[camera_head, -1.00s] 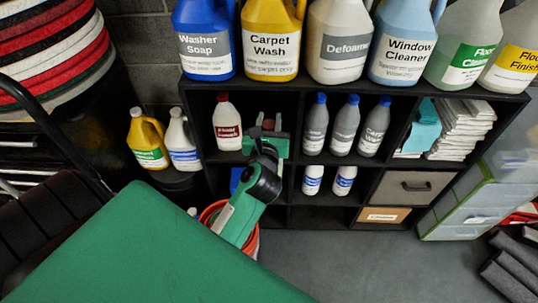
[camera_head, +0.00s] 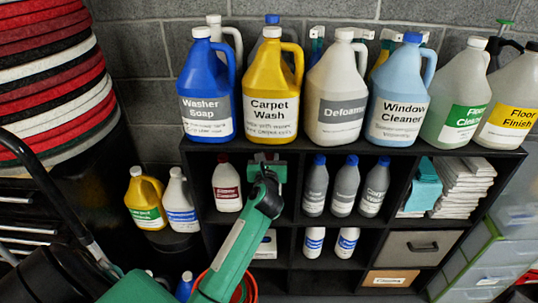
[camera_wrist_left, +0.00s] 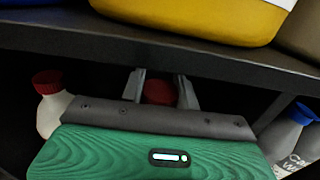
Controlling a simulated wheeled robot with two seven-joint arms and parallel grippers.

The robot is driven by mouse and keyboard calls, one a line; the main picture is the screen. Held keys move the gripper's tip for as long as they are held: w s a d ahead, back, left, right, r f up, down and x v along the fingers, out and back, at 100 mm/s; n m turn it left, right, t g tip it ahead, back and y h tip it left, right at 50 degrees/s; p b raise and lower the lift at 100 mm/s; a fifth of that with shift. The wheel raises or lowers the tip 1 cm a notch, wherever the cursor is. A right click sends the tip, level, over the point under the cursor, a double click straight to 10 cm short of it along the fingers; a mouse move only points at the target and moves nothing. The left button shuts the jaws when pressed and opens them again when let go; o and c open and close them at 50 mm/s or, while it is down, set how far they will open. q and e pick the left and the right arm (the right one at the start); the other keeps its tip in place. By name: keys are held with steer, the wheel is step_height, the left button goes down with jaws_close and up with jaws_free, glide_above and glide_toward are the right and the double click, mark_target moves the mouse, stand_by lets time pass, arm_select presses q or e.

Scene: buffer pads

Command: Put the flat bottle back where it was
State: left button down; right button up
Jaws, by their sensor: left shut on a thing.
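My left gripper (camera_head: 267,165) reaches into the upper shelf compartment just under the shelf's top board. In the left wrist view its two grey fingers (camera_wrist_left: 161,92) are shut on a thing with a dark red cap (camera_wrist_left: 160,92). Its body is hidden behind the gripper, so I cannot tell its shape or whether it touches the shelf floor. A white bottle with a dark red cap and red label (camera_head: 227,187) stands upright to its left in the same compartment. It also shows at the left in the wrist view (camera_wrist_left: 50,108). My right gripper is out of view.
The black shelf's top board (camera_head: 330,147) is close above the gripper and carries several large jugs, including yellow Carpet Wash (camera_head: 273,85). Grey blue-capped bottles (camera_head: 345,190) stand in the compartment to the right. A white box (camera_head: 265,243) sits in the compartment below.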

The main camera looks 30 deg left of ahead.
arm_select(q)
steer(key=shift+w+a+f+b, duration=0.25)
steer(key=shift+w+a+f, duration=0.35)
steer(key=shift+w+f, duration=0.3)
steer(key=shift+w+a+f+b, duration=0.2)
steer(key=shift+w+a+f, duration=0.35)
steer(key=shift+w+f, duration=0.35)
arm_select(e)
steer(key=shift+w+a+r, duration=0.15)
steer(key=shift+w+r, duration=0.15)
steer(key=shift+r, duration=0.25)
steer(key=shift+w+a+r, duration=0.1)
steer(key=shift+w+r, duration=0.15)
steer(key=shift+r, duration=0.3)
arm_select(q)
steer(key=shift+w, duration=0.1)
steer(key=c, duration=1.1)
jaws_free()
steer(key=shift+o, duration=0.3)
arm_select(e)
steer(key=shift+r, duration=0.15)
